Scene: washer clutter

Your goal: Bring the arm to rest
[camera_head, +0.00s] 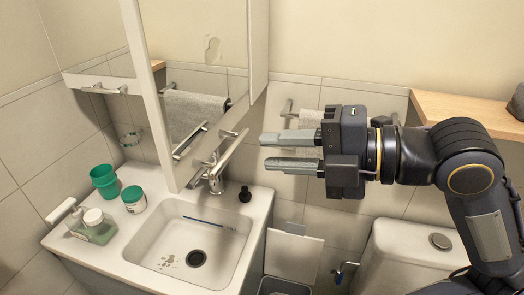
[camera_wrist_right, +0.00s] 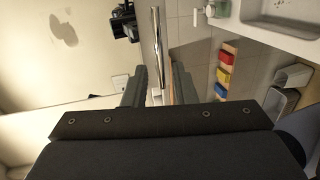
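My right arm comes in from the right in the head view and is raised in front of the wall. Its gripper (camera_head: 290,151) is open, with a clear gap between the two grey fingers and nothing between them. It is to the right of the mirror cabinet and above the area between the sink and the toilet. In the right wrist view the two fingers (camera_wrist_right: 158,92) also stand apart and look empty. My left gripper shows in neither view.
A mirror cabinet (camera_head: 150,85) with an open door stands left of the gripper. Below are a white sink (camera_head: 175,262), green cups (camera_head: 104,180), a faucet (camera_head: 215,178), a bin (camera_head: 290,252) and a toilet tank (camera_head: 405,260). A wooden shelf (camera_head: 455,112) lies behind the arm.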

